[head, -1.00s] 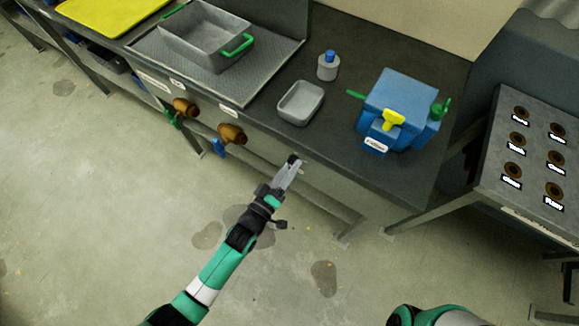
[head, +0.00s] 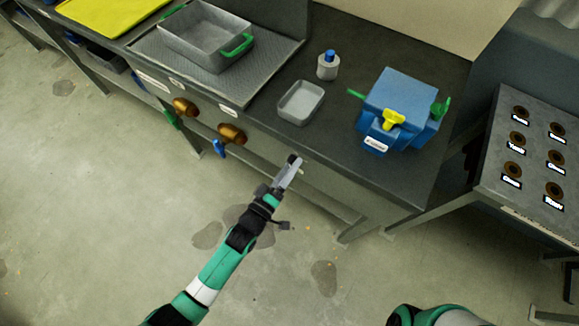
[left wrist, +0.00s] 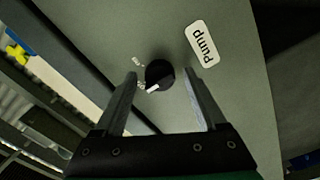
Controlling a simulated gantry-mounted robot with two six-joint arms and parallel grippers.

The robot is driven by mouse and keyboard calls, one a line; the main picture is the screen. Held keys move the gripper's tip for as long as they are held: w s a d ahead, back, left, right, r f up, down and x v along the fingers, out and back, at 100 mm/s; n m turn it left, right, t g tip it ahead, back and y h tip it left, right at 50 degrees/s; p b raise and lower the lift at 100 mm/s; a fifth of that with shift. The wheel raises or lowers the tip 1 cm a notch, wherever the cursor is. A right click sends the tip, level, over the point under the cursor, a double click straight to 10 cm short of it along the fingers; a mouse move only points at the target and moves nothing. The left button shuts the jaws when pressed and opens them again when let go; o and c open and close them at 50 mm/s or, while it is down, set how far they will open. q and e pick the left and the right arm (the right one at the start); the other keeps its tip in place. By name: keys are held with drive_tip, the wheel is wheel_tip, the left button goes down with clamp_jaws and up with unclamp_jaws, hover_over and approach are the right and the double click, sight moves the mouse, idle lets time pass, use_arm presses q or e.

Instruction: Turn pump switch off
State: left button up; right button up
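The pump switch is a black round knob with a white pointer (left wrist: 160,74), on the grey bench front beside a white "Pump" label (left wrist: 202,44). In the head view the black knob (head: 292,160) is at the tip of my left gripper (head: 289,173). In the left wrist view my left gripper (left wrist: 162,100) is open, with one finger on each side of the knob. I cannot tell whether the fingers touch it. The pointer aims to the lower left, near small white marks. My right gripper is not in view.
On the bench stand a blue machine with a yellow knob (head: 394,119), a small grey tray (head: 301,119), a blue-capped bottle (head: 328,70) and a grey basin (head: 165,43). Two brass valves (head: 231,133) stick out left of my gripper.

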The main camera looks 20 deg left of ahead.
use_arm(q)
drive_tip(key=s+a+p, duration=0.1)
drive_tip(key=s+p, duration=0.2)
drive_tip(key=s, duration=0.8)
drive_tip(key=shift+s+a+p, duration=0.15)
drive_tip(key=shift+s+p, duration=0.1)
drive_tip(key=shift+p, duration=0.05)
